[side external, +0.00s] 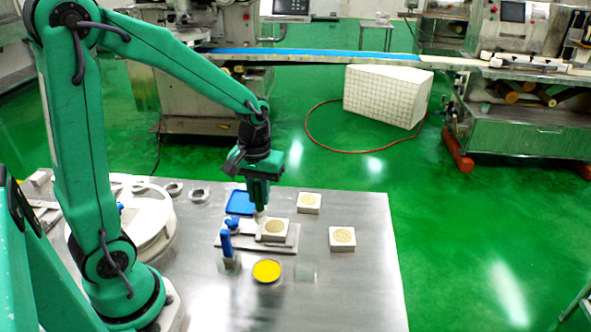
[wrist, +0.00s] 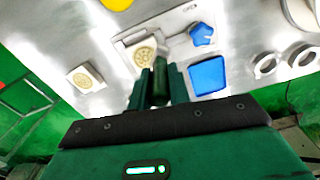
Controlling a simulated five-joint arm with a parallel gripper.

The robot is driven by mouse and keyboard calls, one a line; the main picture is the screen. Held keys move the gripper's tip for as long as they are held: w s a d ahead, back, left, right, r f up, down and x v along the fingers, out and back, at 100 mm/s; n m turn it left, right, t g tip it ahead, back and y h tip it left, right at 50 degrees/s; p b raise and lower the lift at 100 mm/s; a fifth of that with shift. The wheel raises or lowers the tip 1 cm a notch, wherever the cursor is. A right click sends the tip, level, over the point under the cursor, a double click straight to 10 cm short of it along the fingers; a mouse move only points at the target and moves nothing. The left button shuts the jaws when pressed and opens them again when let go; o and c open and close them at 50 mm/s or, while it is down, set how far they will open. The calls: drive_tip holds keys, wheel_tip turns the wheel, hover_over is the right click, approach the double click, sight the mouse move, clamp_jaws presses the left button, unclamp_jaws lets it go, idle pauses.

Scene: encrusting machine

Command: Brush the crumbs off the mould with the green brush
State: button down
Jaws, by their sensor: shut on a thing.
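The mould (side external: 274,228) is a square cream block with a round patterned top, lying on a flat grey plate (side external: 291,243). It also shows in the wrist view (wrist: 145,54), just ahead and left of my fingertips. My gripper (side external: 261,205) points down close to the mould's far left side. In the wrist view my gripper (wrist: 157,72) is shut on the dark green handle of the brush (wrist: 159,88). A pale tip shows under the fingers in the side view; I cannot tell whether it touches the mould. Crumbs are too small to make out.
Two similar cream blocks (side external: 309,203) (side external: 342,238) stand to the right. A blue tray (side external: 238,199) lies behind the plate. The table's right front is clear.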

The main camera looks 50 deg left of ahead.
drive_tip(key=shift+w+d+f, duration=0.25)
drive_tip(key=shift+f, duration=0.25)
drive_tip(key=shift+w+d+f, duration=0.2)
drive_tip(key=shift+d+f, duration=0.05)
drive_tip(key=shift+f, duration=0.25)
drive_tip(key=shift+w+d, duration=1.85)
drive_tip(key=shift+s+a, duration=2.3)
drive_tip(key=shift+a, duration=0.15)
drive_tip(key=shift+w+a, duration=0.25)
drive_tip(key=shift+w, duration=0.4)
drive_tip(key=shift+w+d, duration=2.1)
drive_tip(key=shift+d, duration=0.1)
drive_tip(key=shift+s+a, duration=2.4)
wheel_tip(320, 180, up, 8)
drive_tip(key=shift+r, duration=0.15)
drive_tip(key=shift+w+d, duration=0.1)
drive_tip(key=shift+d, duration=0.05)
